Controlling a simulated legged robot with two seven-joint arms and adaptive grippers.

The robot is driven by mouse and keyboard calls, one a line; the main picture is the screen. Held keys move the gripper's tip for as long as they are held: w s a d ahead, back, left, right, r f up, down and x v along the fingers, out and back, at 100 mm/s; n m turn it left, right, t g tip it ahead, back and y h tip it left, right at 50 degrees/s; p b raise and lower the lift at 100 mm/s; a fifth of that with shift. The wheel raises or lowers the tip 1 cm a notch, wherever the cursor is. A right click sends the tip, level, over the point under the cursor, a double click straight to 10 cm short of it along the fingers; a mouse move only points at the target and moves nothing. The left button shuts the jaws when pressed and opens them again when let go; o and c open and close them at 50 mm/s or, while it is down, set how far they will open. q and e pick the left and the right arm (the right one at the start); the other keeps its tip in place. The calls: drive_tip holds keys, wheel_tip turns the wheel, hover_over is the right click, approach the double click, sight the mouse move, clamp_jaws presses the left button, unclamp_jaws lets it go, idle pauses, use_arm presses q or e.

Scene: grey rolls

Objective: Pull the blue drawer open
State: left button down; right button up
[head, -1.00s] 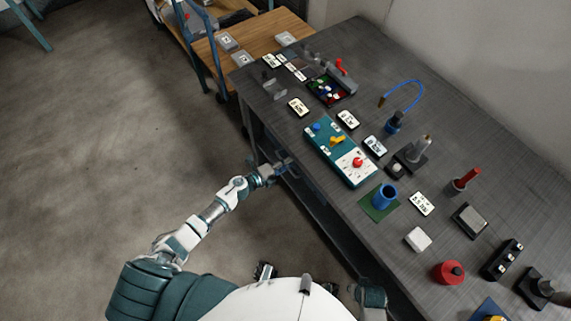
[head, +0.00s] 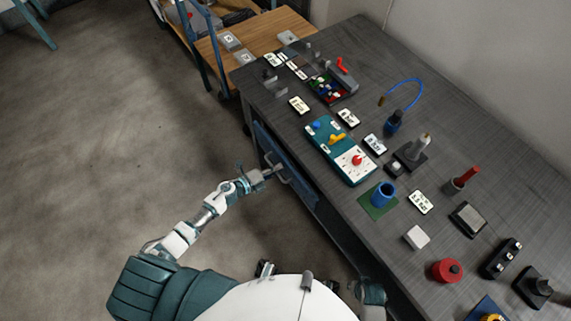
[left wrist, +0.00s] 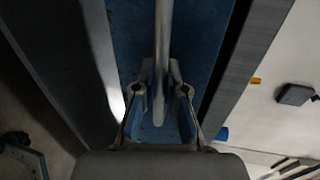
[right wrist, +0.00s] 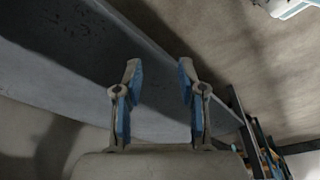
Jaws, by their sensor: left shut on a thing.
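The blue drawer (head: 301,188) is under the near edge of the dark workbench. Its blue front shows slightly out past the edge. My left gripper (head: 275,172) is at the drawer's grey bar handle (head: 285,179). In the left wrist view the handle (left wrist: 163,45) runs between the fingers of my left gripper (left wrist: 161,95), which is shut on it, with the blue front (left wrist: 200,45) behind. My right gripper (right wrist: 159,75) is open and empty in the right wrist view, with a grey surface beyond it.
The workbench top (head: 290,120) carries a teal panel (head: 340,150) with knobs, a blue cup (head: 384,195), a red round object (head: 447,271) and several labels. A wooden table (head: 265,40) stands at the back. The floor left of the bench is clear.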

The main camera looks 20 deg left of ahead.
use_arm(q)
drive_tip(key=f+v, duration=0.2)
drive_tip(key=v, duration=0.9)
drive_tip(key=a+f+p+v, duration=0.1)
drive_tip(key=f+v, duration=0.2)
drive_tip(key=v, duration=0.9)
drive_tip(key=shift+s+a, duration=0.25)
drive_tip(key=shift+s, duration=0.25)
use_arm(e)
drive_tip(key=f, duration=0.2)
drive_tip(key=s+f, duration=0.1)
drive_tip(key=f, duration=0.1)
drive_tip(key=shift+s+f, duration=0.1)
drive_tip(key=shift+f, duration=0.1)
use_arm(q)
drive_tip(key=shift+r, duration=0.15)
use_arm(e)
drive_tip(key=shift+s, duration=0.15)
use_arm(q)
drive_tip(key=c, duration=1.3)
unclamp_jaws()
drive_tip(key=shift+o, duration=0.5)
drive_tip(key=shift+a+f, duration=0.1)
drive_tip(key=shift+f, duration=0.1)
use_arm(e)
drive_tip(key=shift+a, duration=0.25)
drive_tip(key=shift+s, duration=0.1)
